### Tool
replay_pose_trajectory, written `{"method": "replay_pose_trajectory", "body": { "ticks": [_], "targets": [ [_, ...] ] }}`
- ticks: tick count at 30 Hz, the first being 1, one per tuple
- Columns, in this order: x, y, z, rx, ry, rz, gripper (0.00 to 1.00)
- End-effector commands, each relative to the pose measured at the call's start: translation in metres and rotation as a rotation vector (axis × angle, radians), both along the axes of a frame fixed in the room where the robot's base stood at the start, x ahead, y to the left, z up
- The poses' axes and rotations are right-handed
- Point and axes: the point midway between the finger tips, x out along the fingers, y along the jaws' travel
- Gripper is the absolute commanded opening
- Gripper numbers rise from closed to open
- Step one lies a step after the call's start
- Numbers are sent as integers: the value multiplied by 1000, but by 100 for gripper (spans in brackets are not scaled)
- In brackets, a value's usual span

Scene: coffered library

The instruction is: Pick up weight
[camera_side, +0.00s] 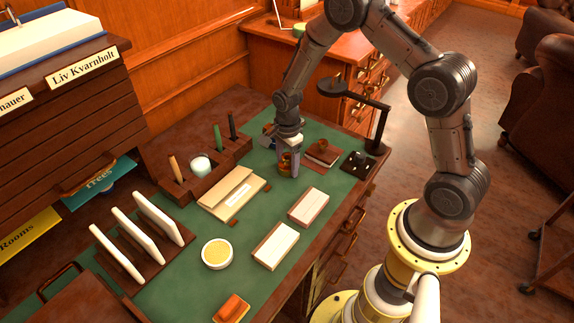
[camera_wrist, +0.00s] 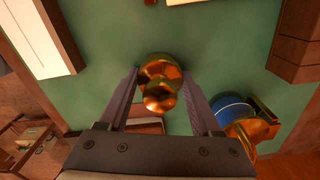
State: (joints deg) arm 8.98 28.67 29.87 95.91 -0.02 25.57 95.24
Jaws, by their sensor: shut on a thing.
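The weight is a round brass piece with a knob on top; in the wrist view the weight (camera_wrist: 160,97) sits between the two fingers. In the side view the weight (camera_side: 285,161) is partly hidden by a finger. My gripper (camera_wrist: 160,76) is shut on it, one finger on each side. In the side view my gripper (camera_side: 289,166) points down over the green desk mat (camera_side: 190,243). The weight is at or very near the mat; I cannot tell whether there is a gap below it.
A brass and blue object (camera_wrist: 236,112) stands close to the right finger. Pale blocks (camera_side: 275,246) lie nearer the front edge.

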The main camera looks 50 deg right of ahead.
Motion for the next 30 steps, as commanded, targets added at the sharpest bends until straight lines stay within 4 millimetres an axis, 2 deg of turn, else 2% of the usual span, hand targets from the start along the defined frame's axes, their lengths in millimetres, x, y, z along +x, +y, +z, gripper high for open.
{"method": "replay_pose_trajectory", "body": {
  "ticks": [11, 18, 23, 27, 30],
  "targets": [
    [2, 0, 6, -1, -5, 0, 0],
    [2, 0, 33, -1, -7, 0, 0],
    [-21, 3, 61, -1, -8, 0, 0],
    [-46, 7, 91, -1, -9, 0, 0],
    [-69, 11, 101, -1, -4, 0, 0]
  ]
}}
